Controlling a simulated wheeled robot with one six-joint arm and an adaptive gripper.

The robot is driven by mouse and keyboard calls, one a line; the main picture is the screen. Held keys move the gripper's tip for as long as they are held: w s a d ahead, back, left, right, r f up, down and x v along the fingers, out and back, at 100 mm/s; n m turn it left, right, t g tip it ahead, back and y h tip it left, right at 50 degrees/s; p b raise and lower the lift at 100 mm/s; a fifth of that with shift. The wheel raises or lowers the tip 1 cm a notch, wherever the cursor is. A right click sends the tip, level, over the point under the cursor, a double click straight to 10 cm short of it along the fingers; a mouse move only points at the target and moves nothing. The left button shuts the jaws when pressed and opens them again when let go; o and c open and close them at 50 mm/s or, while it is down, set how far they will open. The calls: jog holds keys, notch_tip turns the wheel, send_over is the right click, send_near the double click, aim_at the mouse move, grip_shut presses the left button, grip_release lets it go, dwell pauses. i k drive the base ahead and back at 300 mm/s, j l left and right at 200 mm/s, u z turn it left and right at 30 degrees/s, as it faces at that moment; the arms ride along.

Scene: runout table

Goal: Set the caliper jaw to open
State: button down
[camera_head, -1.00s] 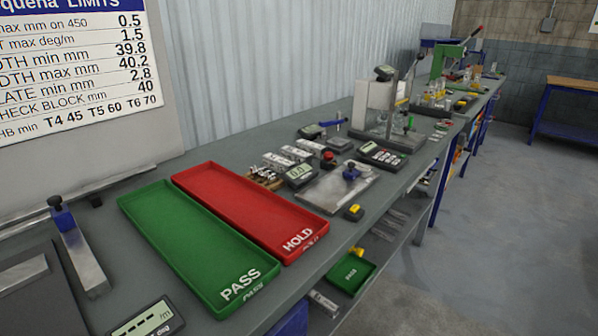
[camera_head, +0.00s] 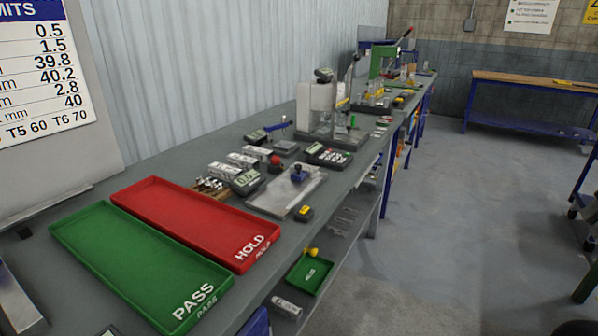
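I cannot make out the caliper for certain. A dark digital readout (camera_head: 246,182) with a pale screen stands on the bench, at the left of a flat metal plate (camera_head: 272,201). A blue knob (camera_head: 299,174) sits on that plate, and a red-topped knob (camera_head: 276,161) stands behind it. Any jaw is too small to tell open from shut. My gripper is not in view.
Empty green PASS (camera_head: 130,265) and red HOLD (camera_head: 190,217) trays lie on the near bench. A grey press-like device (camera_head: 318,108) and a green press (camera_head: 378,64) stand farther along.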

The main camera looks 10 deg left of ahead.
aim_at(299, 173)
jog(key=i+u, duration=0.15)
jog(key=u, duration=0.7)
jog(key=k+l, duration=0.05)
